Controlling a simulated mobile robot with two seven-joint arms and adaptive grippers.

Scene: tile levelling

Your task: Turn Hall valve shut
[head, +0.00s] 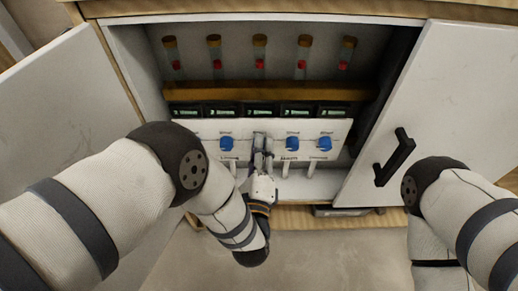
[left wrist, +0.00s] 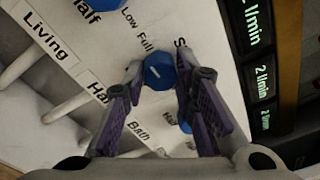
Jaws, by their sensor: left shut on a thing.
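The Hall valve is a round blue knob (left wrist: 158,72) with a white mark, on the white panel (head: 200,131) inside the open cabinet. In the left wrist view it lies between the fingertips of my left gripper (left wrist: 158,75), which is shut on it. A partly covered label starting "Ha" (left wrist: 97,88) is beside it, with scale words around the knob. In the head view my left gripper (head: 263,150) reaches the panel and hides this knob. My right gripper is not in view; only the right arm shows.
Other blue knobs (head: 226,143) (head: 292,143) flank the gripper closely. Above are displays (head: 260,110), a wooden bar (head: 260,91) and several tubes with red floats (head: 260,55). Open doors (head: 50,85) (head: 445,90) stand on both sides; the right has a black handle (head: 395,157).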

